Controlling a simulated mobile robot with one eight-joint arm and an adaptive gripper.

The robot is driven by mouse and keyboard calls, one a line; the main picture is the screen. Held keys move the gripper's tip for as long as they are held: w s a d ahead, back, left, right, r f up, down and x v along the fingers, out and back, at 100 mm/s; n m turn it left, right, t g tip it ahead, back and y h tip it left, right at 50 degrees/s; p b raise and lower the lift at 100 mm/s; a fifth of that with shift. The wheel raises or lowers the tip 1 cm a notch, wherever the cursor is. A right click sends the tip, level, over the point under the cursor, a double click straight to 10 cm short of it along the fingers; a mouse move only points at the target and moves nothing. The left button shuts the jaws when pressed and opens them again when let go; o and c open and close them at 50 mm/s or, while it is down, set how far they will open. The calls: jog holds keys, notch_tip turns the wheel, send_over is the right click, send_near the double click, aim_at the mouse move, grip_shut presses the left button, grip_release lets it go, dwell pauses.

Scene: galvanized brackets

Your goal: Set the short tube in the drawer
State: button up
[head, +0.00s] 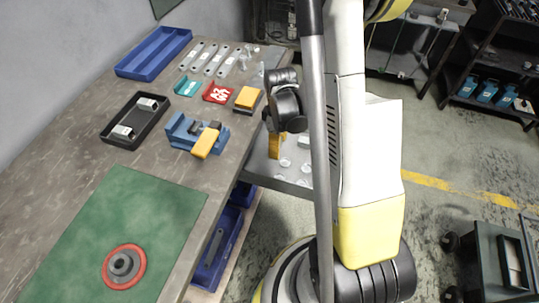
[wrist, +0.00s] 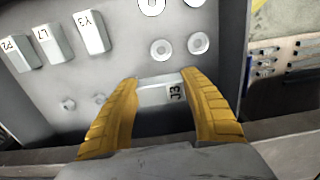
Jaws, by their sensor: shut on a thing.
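My gripper (wrist: 162,120) has yellow fingers shut on a short, pale metal tube (wrist: 160,92) with a dark label, in the wrist view. The fingers reach over the open grey drawer (wrist: 110,80), and the tube shows against its near part. I cannot tell whether the tube touches the drawer floor. In the head view my gripper (head: 275,146) is at the drawer (head: 285,182), beside the bench, and its tube is hidden. Labelled tubes (wrist: 92,33) lie in the drawer at the upper left, with pale washers (wrist: 198,43) at the upper right.
The bench (head: 80,130) holds a black tray (head: 112,139) with two metal pieces, an empty blue tray (head: 150,60), a blue fixture (head: 183,137) and a green mat (head: 90,230) with a red-rimmed disc (head: 123,266).

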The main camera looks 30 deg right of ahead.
jog(key=w+a+f, duration=0.1)
jog(key=w+f, duration=0.1)
jog(key=shift+w+a+b, duration=0.35)
jog(key=shift+a+b, duration=0.05)
jog(key=shift+f+b, duration=1)
jog(key=shift+f, duration=0.95)
jog(key=shift+f, duration=0.15)
jog(key=o, duration=1.2)
jog(key=shift+c, duration=0.2)
